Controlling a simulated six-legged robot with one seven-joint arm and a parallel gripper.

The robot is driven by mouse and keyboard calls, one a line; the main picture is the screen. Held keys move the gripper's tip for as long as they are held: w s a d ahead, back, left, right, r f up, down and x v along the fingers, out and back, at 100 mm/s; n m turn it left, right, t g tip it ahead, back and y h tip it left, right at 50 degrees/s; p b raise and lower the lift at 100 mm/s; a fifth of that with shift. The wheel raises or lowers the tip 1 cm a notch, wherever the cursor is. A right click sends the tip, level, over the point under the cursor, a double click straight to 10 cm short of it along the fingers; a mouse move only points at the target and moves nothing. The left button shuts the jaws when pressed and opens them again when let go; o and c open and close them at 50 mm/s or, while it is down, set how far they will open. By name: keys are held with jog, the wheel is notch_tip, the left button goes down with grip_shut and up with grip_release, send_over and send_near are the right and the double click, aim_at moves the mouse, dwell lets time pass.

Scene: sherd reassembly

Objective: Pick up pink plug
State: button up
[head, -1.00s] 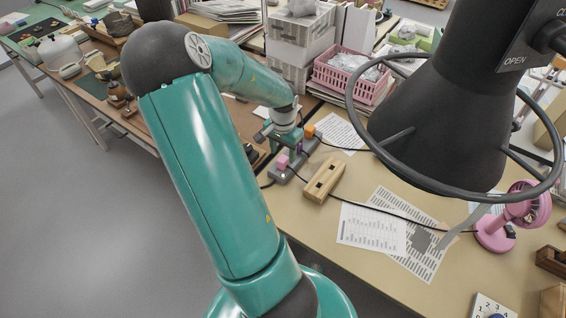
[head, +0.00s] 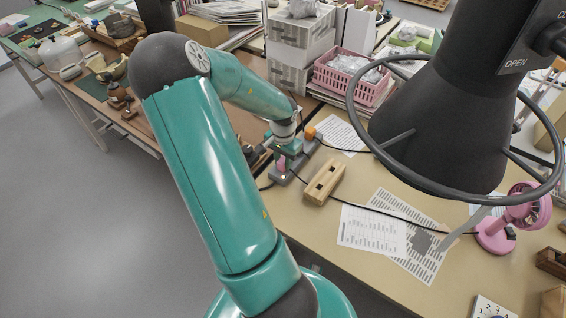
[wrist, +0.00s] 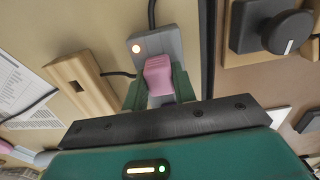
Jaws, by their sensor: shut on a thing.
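The pink plug (wrist: 157,76) sits upright at the grey power strip (wrist: 168,42) in the wrist view. My gripper (wrist: 160,90) has its green fingers on both sides of the plug, shut on it. In the head view the plug (head: 281,163) shows as a small pink patch just below my gripper (head: 283,154), over the strip (head: 302,158). Whether its prongs are still in the socket is hidden.
An orange plug (head: 309,133) is at the strip's far end. A slotted wooden block (head: 325,182) lies to the right. A black cable, printed sheets (head: 372,228) and a pink fan (head: 497,232) are farther right. A black knobbed box (wrist: 272,30) stands nearby.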

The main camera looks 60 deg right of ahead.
jog(key=shift+r, duration=0.1)
jog(key=shift+r, duration=0.55)
jog(key=s+a+r, duration=0.7)
jog(key=s+r, duration=0.4)
jog(key=s, duration=0.1)
jog(key=shift+r, duration=0.35)
jog(key=shift+d+r, duration=0.1)
jog(key=shift+d, duration=0.05)
